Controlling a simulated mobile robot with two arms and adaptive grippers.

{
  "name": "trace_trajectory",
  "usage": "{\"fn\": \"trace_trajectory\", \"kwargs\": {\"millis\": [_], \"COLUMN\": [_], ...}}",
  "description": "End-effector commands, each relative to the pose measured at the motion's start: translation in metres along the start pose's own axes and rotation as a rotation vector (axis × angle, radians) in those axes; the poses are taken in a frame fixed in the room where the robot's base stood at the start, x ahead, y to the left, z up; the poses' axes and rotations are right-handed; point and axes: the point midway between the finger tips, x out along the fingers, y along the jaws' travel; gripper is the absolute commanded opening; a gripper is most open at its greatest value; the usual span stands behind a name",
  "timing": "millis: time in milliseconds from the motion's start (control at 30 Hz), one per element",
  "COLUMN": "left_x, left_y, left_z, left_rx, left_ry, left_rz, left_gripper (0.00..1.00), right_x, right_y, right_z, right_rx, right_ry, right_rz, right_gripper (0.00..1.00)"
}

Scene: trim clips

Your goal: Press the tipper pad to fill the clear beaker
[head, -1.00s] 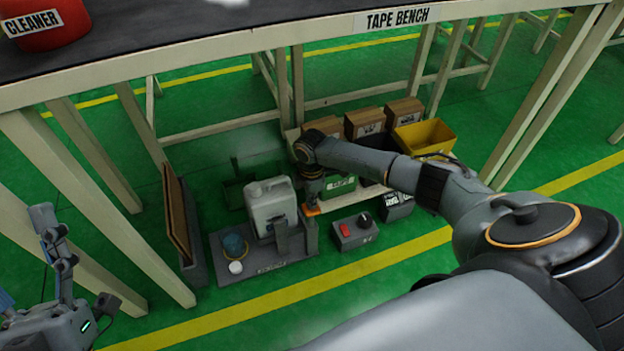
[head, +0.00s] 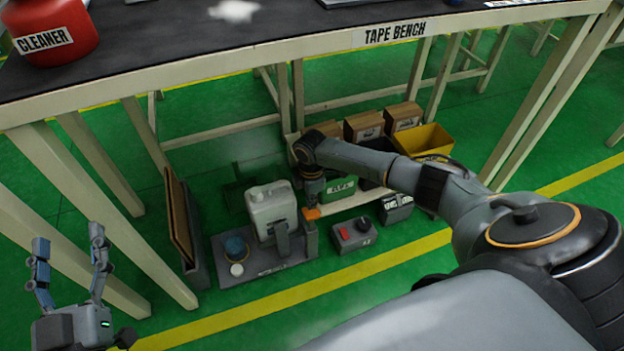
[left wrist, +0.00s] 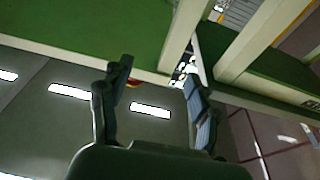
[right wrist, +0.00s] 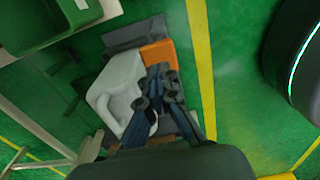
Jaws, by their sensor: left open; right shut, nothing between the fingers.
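A grey tipper base (head: 275,269) stands on the floor under the bench. It carries a white jug (head: 270,212), which also shows in the right wrist view (right wrist: 118,88). An orange pad (head: 312,213) is at the base's right side and shows in the right wrist view (right wrist: 158,54). A round vessel with blue in it (head: 235,246), perhaps the clear beaker, stands left of the jug; its fill level is unclear. My right gripper (head: 313,203) is shut and empty, pointing down at the pad; contact cannot be told. My left gripper (head: 68,250) is open and empty, far left.
A small box with a red button (head: 352,234) stands right of the base. Behind are cardboard boxes (head: 364,126), a yellow bin (head: 424,139) and a green box (head: 341,189). Brown panels (head: 178,217) lean at the left. Bench legs (head: 100,205) stand between my left gripper and the base.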

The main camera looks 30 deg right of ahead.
Motion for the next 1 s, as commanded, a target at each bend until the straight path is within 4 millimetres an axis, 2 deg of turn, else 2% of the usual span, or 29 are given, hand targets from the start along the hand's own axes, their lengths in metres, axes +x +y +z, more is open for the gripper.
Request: {"fn": "trace_trajectory", "kwargs": {"millis": [633,1000], "left_x": [-0.018,-0.021], "left_y": [-0.009,-0.01], "left_z": [0.061,0.067], "left_rx": [0.008,0.008], "left_ry": [-0.359,-0.394], "left_rz": [-0.02,-0.022], "left_gripper": [0.62,0.62], "right_x": [-0.015,-0.015], "right_y": [0.0,0.0], "right_z": [0.0,0.0], "right_rx": [0.0,0.0], "right_ry": [0.0,0.0], "right_rz": [0.0,0.0], "right_gripper": [0.0,0.0]}}
